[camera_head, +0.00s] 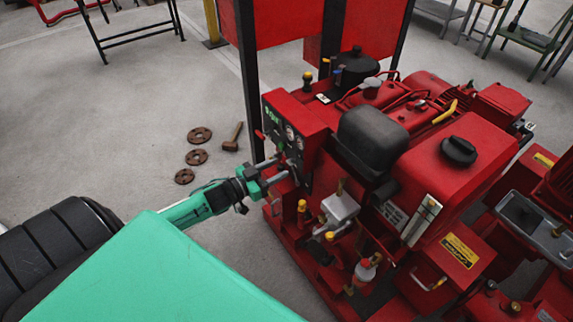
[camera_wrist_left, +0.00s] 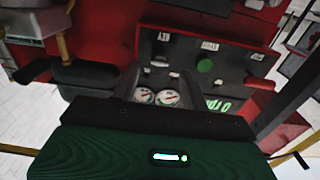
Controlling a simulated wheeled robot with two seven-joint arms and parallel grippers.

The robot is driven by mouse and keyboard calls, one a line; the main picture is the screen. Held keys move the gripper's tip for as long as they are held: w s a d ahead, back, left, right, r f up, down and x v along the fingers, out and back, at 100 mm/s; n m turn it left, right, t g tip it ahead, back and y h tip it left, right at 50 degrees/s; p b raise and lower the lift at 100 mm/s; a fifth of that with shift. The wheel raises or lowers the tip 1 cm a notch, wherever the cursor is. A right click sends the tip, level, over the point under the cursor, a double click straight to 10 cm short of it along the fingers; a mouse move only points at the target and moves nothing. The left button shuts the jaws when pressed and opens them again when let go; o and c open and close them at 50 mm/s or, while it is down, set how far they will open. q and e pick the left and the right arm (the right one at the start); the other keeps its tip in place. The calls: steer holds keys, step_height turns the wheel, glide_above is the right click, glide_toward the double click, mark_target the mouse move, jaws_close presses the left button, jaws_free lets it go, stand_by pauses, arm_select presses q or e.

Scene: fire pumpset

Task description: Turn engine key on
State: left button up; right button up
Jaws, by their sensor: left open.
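The red pumpset engine (camera_head: 400,130) has a control panel (camera_head: 292,137) on its near left end, with round gauges and a green mark. My left gripper (camera_head: 284,167) is open, its two fingers pointing right at the lower part of this panel, close to it. I cannot tell whether the fingers touch anything. In the left wrist view the dark panel (camera_wrist_left: 225,62) shows two white gauges (camera_wrist_left: 157,97), a green round spot (camera_wrist_left: 205,65) and small white labels. I cannot make out the engine key in either view. My right gripper is not in view.
Valves and pipes with yellow caps (camera_head: 301,205) sit low beside the gripper. Several brown flanges (camera_head: 197,157) and a mallet (camera_head: 233,137) lie on the floor to the left. The grey floor there is mostly clear.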

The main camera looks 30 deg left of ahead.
mark_target(288, 164)
arm_select(q)
steer(key=shift+x, duration=2.15)
steer(key=shift+c, duration=0.3)
steer(key=c, duration=0.9)
